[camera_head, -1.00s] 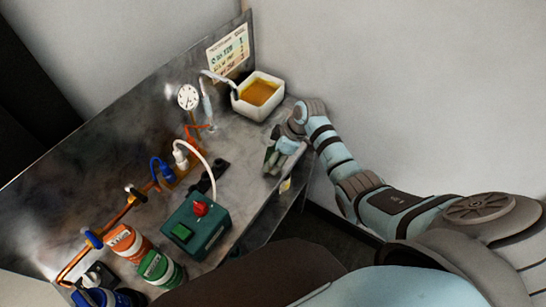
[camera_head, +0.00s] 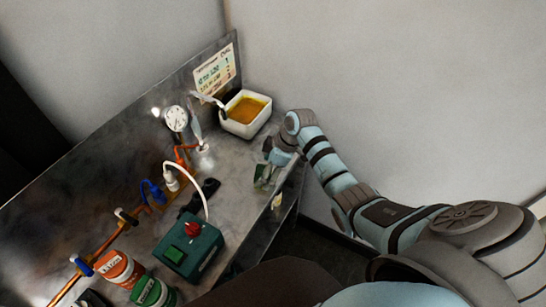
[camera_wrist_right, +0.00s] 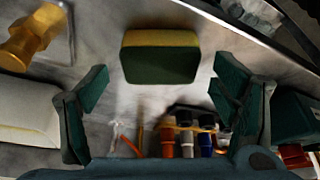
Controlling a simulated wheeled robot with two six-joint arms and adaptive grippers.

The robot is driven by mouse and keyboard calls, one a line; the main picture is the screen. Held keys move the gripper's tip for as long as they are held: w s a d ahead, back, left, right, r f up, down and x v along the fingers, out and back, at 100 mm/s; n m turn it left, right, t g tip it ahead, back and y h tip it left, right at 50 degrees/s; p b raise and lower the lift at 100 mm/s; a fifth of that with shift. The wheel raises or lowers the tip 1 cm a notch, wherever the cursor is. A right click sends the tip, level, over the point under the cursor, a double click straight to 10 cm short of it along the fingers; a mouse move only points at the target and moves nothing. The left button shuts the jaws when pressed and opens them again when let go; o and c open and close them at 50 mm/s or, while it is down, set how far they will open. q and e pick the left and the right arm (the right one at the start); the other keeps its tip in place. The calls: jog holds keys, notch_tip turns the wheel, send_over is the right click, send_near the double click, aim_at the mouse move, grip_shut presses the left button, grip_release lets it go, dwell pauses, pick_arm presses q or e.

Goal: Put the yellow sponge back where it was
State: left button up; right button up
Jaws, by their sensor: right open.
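The sponge (camera_wrist_right: 160,57), yellow on one side and dark green on the other, rests on the metal bench in the right wrist view. My right gripper (camera_wrist_right: 162,98) is open and empty, its fingers apart on either side of the picture with the sponge ahead between their lines. I cannot tell whether the fingertips are level with it. In the head view my right gripper (camera_head: 266,174) is low over the bench's right end, near its front edge. The sponge is not clearly visible there. My left gripper is not in view.
A white basin of amber liquid (camera_head: 246,114) stands behind the gripper. A green box with a red knob (camera_head: 189,246) and a white cable stand to the left. Pipes, a gauge (camera_head: 176,118) and coloured canisters (camera_head: 120,269) line the bench. A brass fitting (camera_wrist_right: 36,38) shows in the wrist view.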

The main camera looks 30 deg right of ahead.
jog(key=v, duration=0.9)
jog(key=shift+r+p, duration=0.3)
jog(key=shift+p, duration=0.05)
jog(key=shift+s, duration=0.1)
